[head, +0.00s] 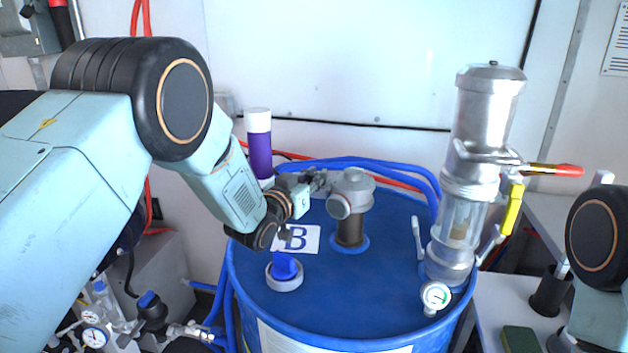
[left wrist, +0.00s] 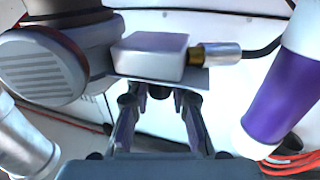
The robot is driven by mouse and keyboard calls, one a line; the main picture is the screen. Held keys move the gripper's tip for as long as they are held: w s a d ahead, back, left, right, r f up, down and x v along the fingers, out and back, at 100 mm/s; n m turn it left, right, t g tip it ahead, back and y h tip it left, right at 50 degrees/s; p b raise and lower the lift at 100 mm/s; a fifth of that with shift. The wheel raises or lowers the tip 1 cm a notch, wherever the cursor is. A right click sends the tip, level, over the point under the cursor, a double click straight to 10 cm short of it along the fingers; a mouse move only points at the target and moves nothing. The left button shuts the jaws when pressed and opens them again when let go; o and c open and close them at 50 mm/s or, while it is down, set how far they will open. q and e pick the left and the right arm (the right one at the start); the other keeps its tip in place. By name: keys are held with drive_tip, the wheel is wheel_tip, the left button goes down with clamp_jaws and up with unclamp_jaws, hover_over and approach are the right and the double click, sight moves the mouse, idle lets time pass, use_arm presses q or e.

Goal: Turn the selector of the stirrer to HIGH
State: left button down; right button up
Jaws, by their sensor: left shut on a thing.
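The stirrer (head: 350,195) stands on the blue drum, with a grey rounded head on a dark column. In the left wrist view its grey motor head (left wrist: 45,65) fills the upper left, beside a pale box (left wrist: 152,56) with a brass fitting. My left gripper (head: 318,182) is at the stirrer's left side. In the left wrist view its two fingers (left wrist: 160,94) reach up to just below the box and are shut on a small part there, which looks like the selector. The selector's marks and its setting cannot be read. My right gripper is not in view.
The blue drum (head: 390,290) carries a B label (head: 298,238), a blue cap and a gauge (head: 435,296). A purple bottle with a white cap (head: 259,140) is close behind my left wrist. A metal cylinder with valve handles (head: 485,150) stands at the right.

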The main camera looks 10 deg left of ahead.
use_arm(q)
drive_tip(key=shift+f+m+g+h, duration=0.15)
drive_tip(key=shift+m+g+h, duration=1.1)
drive_tip(key=shift+h, duration=0.85)
drive_tip(key=shift+m+h, duration=0.3)
drive_tip(key=shift+m, duration=0.15)
drive_tip(key=c, duration=1.7)
unclamp_jaws()
drive_tip(key=shift+o, duration=1.3)
drive_tip(key=shift+s+r, duration=0.2)
drive_tip(key=shift+w, duration=0.15)
drive_tip(key=shift+n+t+y, duration=0.25)
drive_tip(key=shift+n+y, duration=0.05)
drive_tip(key=shift+y, duration=0.1)
